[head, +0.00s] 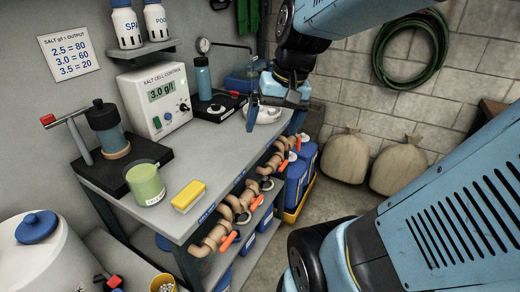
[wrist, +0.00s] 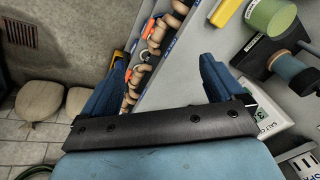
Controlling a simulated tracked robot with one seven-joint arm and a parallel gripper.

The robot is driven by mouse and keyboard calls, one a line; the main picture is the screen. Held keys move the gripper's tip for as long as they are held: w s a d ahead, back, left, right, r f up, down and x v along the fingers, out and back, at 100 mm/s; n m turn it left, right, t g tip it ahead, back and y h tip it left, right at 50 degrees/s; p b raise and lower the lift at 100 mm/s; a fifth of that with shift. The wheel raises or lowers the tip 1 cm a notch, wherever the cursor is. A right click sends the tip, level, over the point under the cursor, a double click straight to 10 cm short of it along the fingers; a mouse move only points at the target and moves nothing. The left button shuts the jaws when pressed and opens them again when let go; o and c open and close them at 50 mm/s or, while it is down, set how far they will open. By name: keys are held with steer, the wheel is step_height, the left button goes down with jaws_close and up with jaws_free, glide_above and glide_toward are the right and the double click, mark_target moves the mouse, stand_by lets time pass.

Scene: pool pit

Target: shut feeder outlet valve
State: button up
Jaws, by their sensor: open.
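Several tan pipe valves with orange lever handles run along the bench's front side; in the head view, handles show at the near end (head: 228,241), the middle (head: 256,203) and farther back (head: 282,166). Labels on the bench edge (head: 207,213) are too small to read, so I cannot tell which is the feeder outlet valve. My gripper (head: 278,116) is open and empty, pointing down near the bench's far end, apart from the handles. In the wrist view, the orange handles (wrist: 150,25) show between and beyond the open blue fingers (wrist: 163,62).
The grey bench (head: 228,150) carries a yellow box (head: 188,196), a green jar (head: 145,185), a control box (head: 155,100) and a white round item (head: 264,115) near my gripper. Blue containers (head: 297,172) stand below the far end. Sacks (head: 345,158) lean on the back wall. Floor beside the bench is open.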

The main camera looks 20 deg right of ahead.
steer(key=shift+o, duration=0.3)
steer(key=w+d+f+m+g+y, duration=0.3)
steer(key=w+f+m+y, duration=0.2)
steer(key=f, duration=0.3)
steer(key=shift+w+d+m+y, duration=0.3)
steer(key=shift+w+m, duration=0.1)
steer(key=shift+w, duration=0.3)
steer(key=w+d+f+m+t+y, duration=0.3)
steer(key=d+f+m+t, duration=0.2)
steer(key=d+f+m, duration=0.3)
steer(key=w+d+f+m+t+y, duration=0.45)
steer(key=d+f, duration=0.35)
steer(key=f, duration=0.2)
steer(key=m+t+h, duration=0.4)
steer(key=m+t, duration=0.1)
steer(key=m, duration=0.2)
glide_toward(282, 166)
steer(key=d+x, duration=0.1)
steer(key=x, duration=0.7)
steer(key=shift+w+f, duration=0.3)
steer(key=shift+w, duration=0.1)
steer(key=c, duration=0.9)
steer(key=shift+c, duration=0.2)
